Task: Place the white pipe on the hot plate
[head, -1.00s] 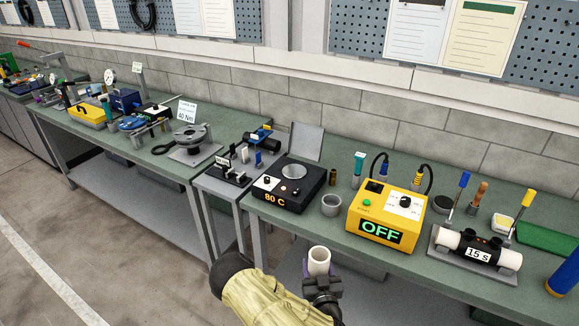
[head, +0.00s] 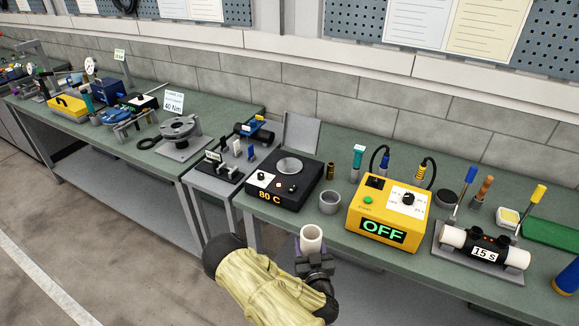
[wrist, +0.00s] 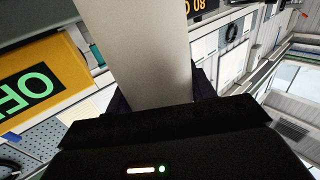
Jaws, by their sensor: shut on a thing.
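The white pipe (head: 311,233) is upright in my gripper (head: 313,258), in front of the bench edge in the head view. My gripper is shut on it. In the wrist view the pipe (wrist: 143,50) fills the upper middle, between the dark fingers. The hot plate (head: 285,180) is a black box with a round grey plate on top and an orange "80 C" display. It stands on the bench, behind and left of the pipe. Its round top is bare.
A grey cup (head: 330,202) stands right of the hot plate. A yellow box reading "OFF" (head: 388,215) is further right, then a clamp with a white pipe marked "15 s" (head: 484,249). A small fixture (head: 232,160) is left of the hot plate.

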